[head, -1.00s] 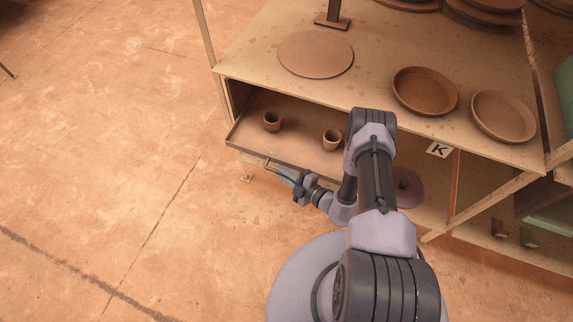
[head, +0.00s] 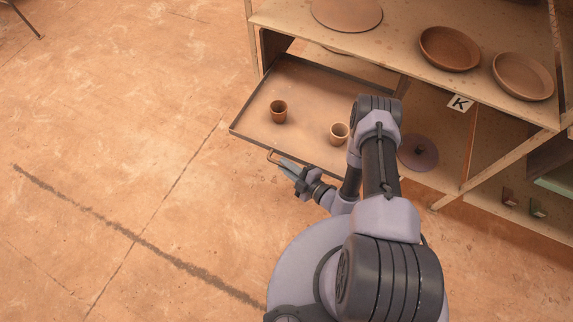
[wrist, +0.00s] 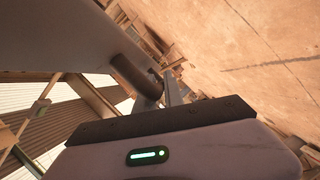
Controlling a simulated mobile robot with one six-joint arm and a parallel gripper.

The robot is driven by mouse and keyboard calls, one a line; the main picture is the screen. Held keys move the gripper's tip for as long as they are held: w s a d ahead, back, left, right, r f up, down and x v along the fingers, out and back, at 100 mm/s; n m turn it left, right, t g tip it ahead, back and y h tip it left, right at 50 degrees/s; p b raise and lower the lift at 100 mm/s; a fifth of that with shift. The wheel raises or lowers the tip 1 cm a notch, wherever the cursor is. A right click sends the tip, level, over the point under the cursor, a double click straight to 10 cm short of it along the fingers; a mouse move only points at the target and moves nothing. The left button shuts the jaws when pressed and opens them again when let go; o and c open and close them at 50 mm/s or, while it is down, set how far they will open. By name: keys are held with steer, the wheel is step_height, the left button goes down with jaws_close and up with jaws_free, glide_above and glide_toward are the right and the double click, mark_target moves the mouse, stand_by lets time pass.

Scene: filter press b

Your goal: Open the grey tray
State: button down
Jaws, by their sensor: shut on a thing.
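The grey tray (head: 251,127) is slid well out of the shelf unit in the head view, with a thin dark rim. Two small brown cups, a left cup (head: 279,111) and a right cup (head: 339,133), stand upright in it. A small handle (head: 272,157) sticks out from its front edge. My gripper (head: 284,165) is at this front edge, shut on the handle. In the wrist view the jaws (wrist: 168,92) show only partly, and the grip itself is hard to make out. My arm hides the tray's right part in the head view.
The shelf unit's top (head: 395,32) holds a flat round disc (head: 346,12) and two brown dishes, one (head: 450,48) left of the other (head: 523,76). A purple-grey lid (head: 418,152) lies right of my arm. The floor left of the tray is clear.

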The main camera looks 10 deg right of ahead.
steer(key=shift+s+a, duration=0.1)
stand_by(0.3)
steer(key=c, duration=1.5)
jaws_free()
steer(key=shift+o, duration=0.2)
